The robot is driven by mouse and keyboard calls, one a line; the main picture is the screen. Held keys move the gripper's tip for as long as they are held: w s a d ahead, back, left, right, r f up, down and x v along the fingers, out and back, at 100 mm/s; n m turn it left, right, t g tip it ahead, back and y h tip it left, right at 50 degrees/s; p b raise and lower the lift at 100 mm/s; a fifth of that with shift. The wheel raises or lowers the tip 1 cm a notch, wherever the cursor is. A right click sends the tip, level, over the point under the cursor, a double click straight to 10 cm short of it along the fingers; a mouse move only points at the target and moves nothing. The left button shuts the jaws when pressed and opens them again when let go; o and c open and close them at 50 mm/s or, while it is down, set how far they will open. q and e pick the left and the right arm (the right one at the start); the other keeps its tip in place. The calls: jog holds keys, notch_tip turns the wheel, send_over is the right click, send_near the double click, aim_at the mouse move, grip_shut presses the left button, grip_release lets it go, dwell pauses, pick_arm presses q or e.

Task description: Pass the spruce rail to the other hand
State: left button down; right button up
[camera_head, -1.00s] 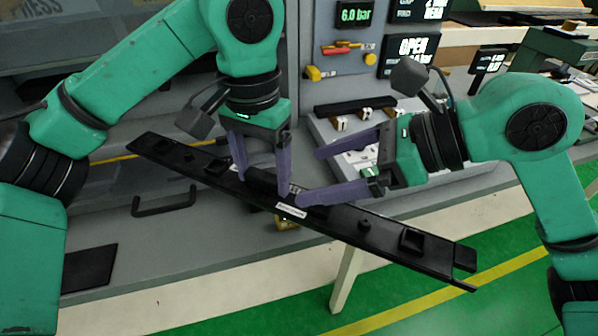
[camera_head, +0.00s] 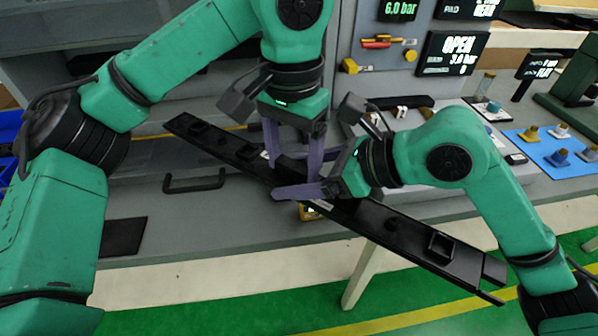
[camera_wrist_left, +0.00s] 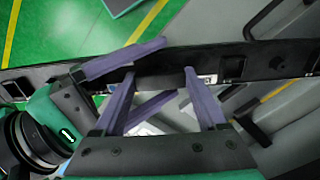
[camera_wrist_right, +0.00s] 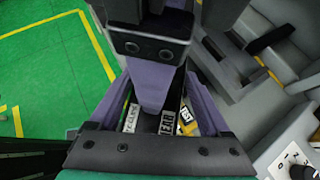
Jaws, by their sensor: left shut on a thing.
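The spruce rail (camera_head: 395,228) looks like a long black bar with raised square sockets and a small white label. It hangs tilted in front of the bench, its right end lower. My left gripper (camera_head: 293,176) is shut on its middle from above. The rail also crosses the left wrist view (camera_wrist_left: 275,62). My right gripper (camera_head: 288,182) is open beside the left one, its fingers reaching across the rail's middle from the right. In the right wrist view a left-gripper finger (camera_wrist_right: 154,85) shows between the right fingers. Any contact between right fingers and rail is unclear.
The grey bench (camera_head: 240,225) lies behind and below the rail, with a black handle (camera_head: 194,182) and a dark pad (camera_head: 123,237). A blue mat (camera_head: 545,150) with small parts is at the right. Green floor lies in front.

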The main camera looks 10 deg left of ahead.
pick_arm(q)
grip_release()
